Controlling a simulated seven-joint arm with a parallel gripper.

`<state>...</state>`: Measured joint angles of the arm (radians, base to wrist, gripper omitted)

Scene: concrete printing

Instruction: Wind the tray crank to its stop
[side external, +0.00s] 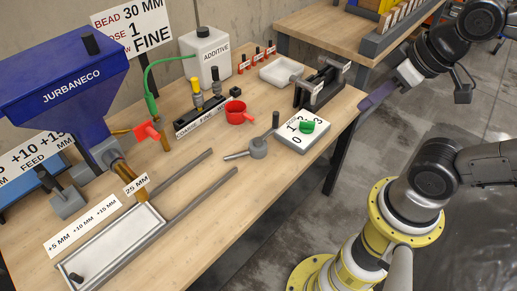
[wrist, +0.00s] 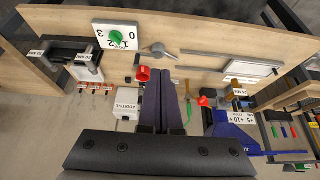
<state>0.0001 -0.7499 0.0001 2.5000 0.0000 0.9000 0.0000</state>
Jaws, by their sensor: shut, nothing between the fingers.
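The grey crank (side external: 258,148) sits on the wooden table between the rails and the numbered dial; its arm points left and a dark upright handle (side external: 276,121) stands at its right. In the wrist view the crank (wrist: 157,50) is small, beyond my fingertips. The pale tray (side external: 112,248) lies at the near left end of two grey rails (side external: 205,195). It also shows in the wrist view (wrist: 243,74). My gripper (side external: 364,106) is shut and empty, off the table's right edge and well apart from the crank. Its purple fingers lie together in the wrist view (wrist: 172,76).
A dial board (side external: 303,130) with a green knob stands right of the crank. A red cup (side external: 238,112), a valve row (side external: 205,112), a white additive bottle (side external: 207,58) and a black clamp-like fixture (side external: 320,85) are behind. A blue hopper (side external: 70,85) rises at left.

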